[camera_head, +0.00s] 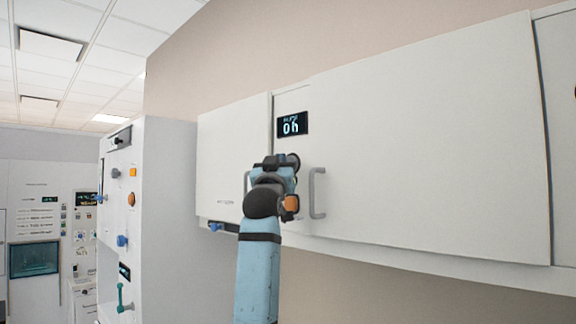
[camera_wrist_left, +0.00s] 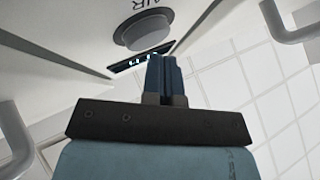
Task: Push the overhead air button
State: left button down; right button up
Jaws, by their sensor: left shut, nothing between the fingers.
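The overhead air button is a round grey button (camera_wrist_left: 143,30) in the left wrist view, on a pale panel beside the partly cropped letters "AIR". In the head view I cannot make it out; my arm covers the panel below the display. My left gripper (camera_head: 278,160) is raised in front of the wall cabinets, below the display. In the left wrist view its dark fingers (camera_wrist_left: 163,60) are together and empty, with their tips just below the button in the picture. I cannot tell how large the gap to the button is. My right gripper is not in view.
A lit display (camera_head: 292,124) sits on the narrow panel between a left cabinet door (camera_head: 228,150) and a wide right door (camera_head: 430,150). A grey handle (camera_head: 318,193) juts out right of my gripper. A tall white unit (camera_head: 165,210) with knobs stands at the left.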

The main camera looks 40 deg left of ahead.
pick_arm(q)
jog(key=shift+w, duration=0.5)
dwell(0.7)
jog(key=shift+s, duration=0.15)
jog(key=shift+s+a, duration=0.1)
jog(key=shift+s, duration=0.75)
jog(key=shift+s, duration=0.1)
jog(key=s, duration=0.4)
jog(key=s+b, duration=0.1)
jog(key=shift+s+a, duration=0.25)
jog(key=shift+s, duration=0.15)
